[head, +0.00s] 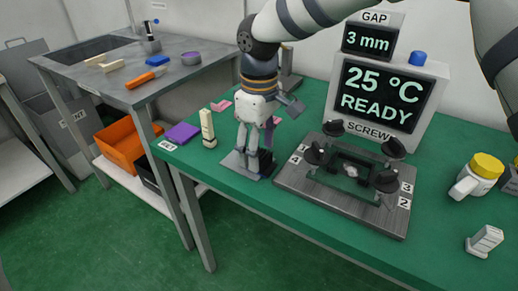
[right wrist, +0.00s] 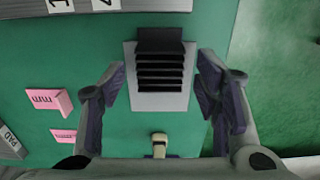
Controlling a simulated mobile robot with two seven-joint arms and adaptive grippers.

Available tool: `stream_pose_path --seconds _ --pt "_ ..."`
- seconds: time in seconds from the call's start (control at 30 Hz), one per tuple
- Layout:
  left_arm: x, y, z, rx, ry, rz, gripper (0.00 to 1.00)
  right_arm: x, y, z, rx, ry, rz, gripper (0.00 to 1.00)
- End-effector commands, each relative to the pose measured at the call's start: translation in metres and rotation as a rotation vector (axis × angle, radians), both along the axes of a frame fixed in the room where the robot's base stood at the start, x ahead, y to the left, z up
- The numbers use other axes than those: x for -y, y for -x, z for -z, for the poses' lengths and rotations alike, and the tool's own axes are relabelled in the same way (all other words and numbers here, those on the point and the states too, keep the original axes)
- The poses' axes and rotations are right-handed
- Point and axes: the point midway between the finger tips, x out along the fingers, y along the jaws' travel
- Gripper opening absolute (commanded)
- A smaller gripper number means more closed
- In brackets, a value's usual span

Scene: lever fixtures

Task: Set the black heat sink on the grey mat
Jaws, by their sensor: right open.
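The black finned heat sink (right wrist: 160,71) sits on the grey mat (right wrist: 144,103) in the right wrist view, toward the mat's upper part in that picture. In the head view the heat sink (head: 267,163) shows partly behind my fingers, and the mat (head: 233,161) lies at the left of the fixture plate. My right gripper (head: 251,158) points down over the mat. Its two fingers are open, one on each side of the heat sink, with gaps visible in the right wrist view (right wrist: 163,90). My left gripper is not in view.
A fixture plate (head: 290,186) with several black knobs stands right of the mat. Behind it a display (head: 381,96) reads 25 °C READY.

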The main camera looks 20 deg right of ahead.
Motion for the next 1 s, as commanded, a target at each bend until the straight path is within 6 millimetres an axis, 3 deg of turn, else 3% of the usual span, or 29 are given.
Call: stream_pose_path --seconds 0.2,0.4,0.57,1.0 --pt "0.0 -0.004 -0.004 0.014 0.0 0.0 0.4 0.0 -0.001 -0.062 0.011 0.0 0.001 0.57" --pt "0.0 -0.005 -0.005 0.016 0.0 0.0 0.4 0.0 -0.001 -0.103 0.006 0.001 0.002 0.57" --pt "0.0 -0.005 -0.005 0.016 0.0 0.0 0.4 0.0 0.0 -0.115 0.003 0.002 0.0 0.57" --pt "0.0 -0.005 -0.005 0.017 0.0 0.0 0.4 0.0 0.0 -0.115 0.002 0.001 0.0 0.57"
